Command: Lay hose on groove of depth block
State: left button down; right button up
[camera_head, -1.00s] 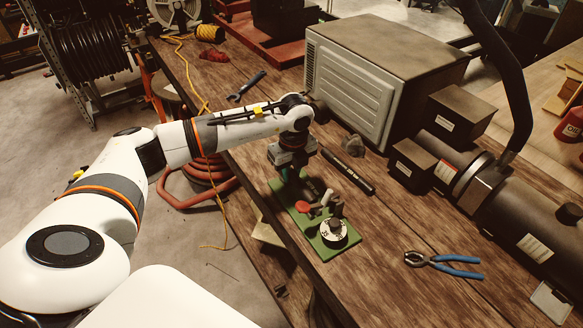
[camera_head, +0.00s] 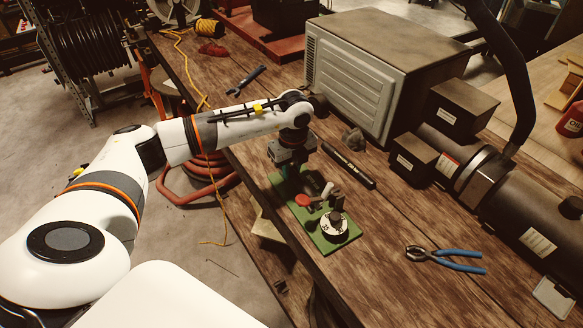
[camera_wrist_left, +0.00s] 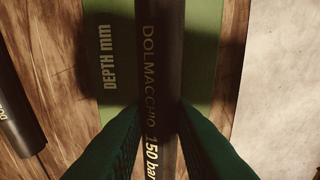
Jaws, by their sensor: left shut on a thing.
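The depth block is a green plate (camera_head: 344,239) near the table's front edge. It carries a white round dial (camera_head: 333,224) and a red knob (camera_head: 302,200). My left gripper (camera_head: 291,176) is over the plate's far end, pointing down. In the left wrist view my left gripper (camera_wrist_left: 152,135) has its green fingers shut on a black hose (camera_wrist_left: 160,50) lettered "DOLMACCHIO 150 bar". The hose runs lengthwise above the green block (camera_wrist_left: 203,50), beside its "DEPTH mm" lettering. The groove is hidden under the hose, so I cannot tell whether they touch. My right gripper is not in view.
Another black hose (camera_head: 348,166) lies on the table behind the block; it also shows in the left wrist view (camera_wrist_left: 17,120). Blue-handled pliers (camera_head: 446,259) lie to the right. The grey crimper machine (camera_head: 350,90) stands behind. Bare wood lies between pliers and block.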

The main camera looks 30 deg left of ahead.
pick_arm(q)
jog(key=shift+s+f, duration=0.1)
jog(key=shift+f, duration=0.15)
